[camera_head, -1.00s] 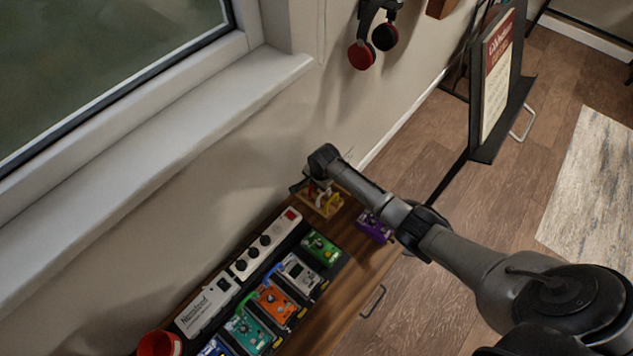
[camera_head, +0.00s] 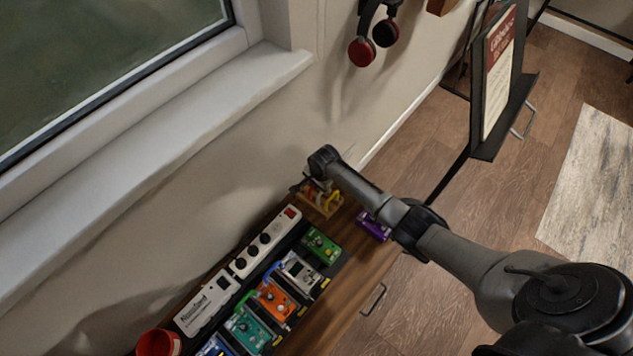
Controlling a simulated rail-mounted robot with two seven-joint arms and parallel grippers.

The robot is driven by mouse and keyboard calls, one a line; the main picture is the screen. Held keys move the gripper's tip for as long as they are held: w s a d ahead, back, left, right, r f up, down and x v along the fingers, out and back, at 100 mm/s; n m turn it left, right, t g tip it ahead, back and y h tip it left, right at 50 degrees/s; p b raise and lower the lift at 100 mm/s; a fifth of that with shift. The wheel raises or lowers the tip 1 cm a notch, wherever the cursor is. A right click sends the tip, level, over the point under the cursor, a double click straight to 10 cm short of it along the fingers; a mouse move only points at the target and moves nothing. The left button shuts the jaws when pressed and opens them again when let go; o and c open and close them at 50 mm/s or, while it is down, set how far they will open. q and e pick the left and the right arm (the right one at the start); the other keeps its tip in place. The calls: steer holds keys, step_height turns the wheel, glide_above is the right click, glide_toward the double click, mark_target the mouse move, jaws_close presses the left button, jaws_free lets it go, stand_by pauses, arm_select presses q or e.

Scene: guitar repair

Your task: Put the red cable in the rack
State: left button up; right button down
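The wooden rack (camera_head: 318,207) stands at the far end of the wooden bench, against the wall, with something yellow in it. My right arm comes in from the lower right and ends over the rack. My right gripper (camera_head: 313,186) is small and dark there, partly hidden by its own wrist, and its fingers cannot be made out. A small reddish patch shows by the gripper, but I cannot tell whether it is the red cable. My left gripper is not in view.
A pedalboard with several coloured pedals, including an orange one (camera_head: 275,300), fills the near bench. A purple pedal (camera_head: 373,225) sits beside my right arm. A red cup (camera_head: 158,343) stands at the bottom left. Headphones (camera_head: 372,40) hang on the wall, and a music stand (camera_head: 497,85) stands beyond.

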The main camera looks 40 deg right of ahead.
steer(key=shift+f, duration=0.15)
steer(key=c, duration=1.1)
jaws_free()
steer(key=o, duration=0.4)
